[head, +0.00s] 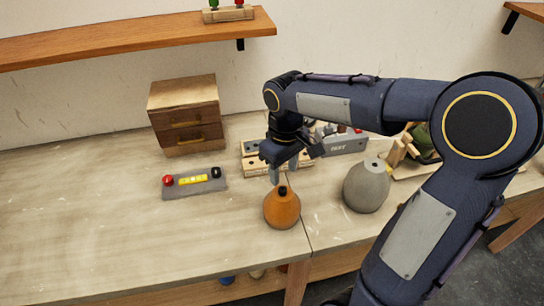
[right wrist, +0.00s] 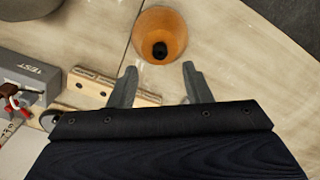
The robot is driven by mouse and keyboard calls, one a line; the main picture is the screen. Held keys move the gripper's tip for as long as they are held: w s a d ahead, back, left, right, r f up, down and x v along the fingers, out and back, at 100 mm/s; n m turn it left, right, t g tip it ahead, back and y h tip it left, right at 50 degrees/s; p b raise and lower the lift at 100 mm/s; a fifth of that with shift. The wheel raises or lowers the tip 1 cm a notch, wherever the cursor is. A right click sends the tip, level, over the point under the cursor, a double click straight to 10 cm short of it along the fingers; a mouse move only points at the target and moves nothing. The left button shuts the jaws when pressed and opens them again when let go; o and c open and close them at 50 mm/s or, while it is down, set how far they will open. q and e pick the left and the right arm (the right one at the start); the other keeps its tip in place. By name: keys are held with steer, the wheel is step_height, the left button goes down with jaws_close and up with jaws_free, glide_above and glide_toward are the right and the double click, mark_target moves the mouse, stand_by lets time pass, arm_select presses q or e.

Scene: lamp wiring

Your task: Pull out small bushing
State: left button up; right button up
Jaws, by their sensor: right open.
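The orange lamp base (head: 281,211) stands upright on the table in the middle of the head view. A small black bushing (head: 283,190) sits in its top opening. In the right wrist view the lamp base (right wrist: 174,27) is at the top centre, with the dark bushing (right wrist: 160,50) at its near end. My right gripper (head: 284,172) is open and empty, pointing down just above and behind the lamp base. In the right wrist view its two fingertips (right wrist: 160,68) are spread apart, with the bushing ahead of the gap between them. My left gripper is out of view.
A grey lamp base (head: 367,186) stands to the right. A wooden block with holes (head: 255,163) and a grey test box (head: 346,145) lie behind my gripper. A switch board (head: 195,188) and wooden drawers (head: 187,115) are on the left. The front left table is clear.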

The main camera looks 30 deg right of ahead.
mark_target(283, 189)
step_height(283, 189, down, 7)
steer(key=shift+r, duration=0.2)
jaws_close()
steer(key=c, duration=0.7)
jaws_free()
jaws_close()
steer(key=shift+r+p, duration=0.7)
steer(key=shift+p, duration=0.05)
steer(key=shift+r+p, duration=1.65)
steer(key=shift+r, duration=0.4)
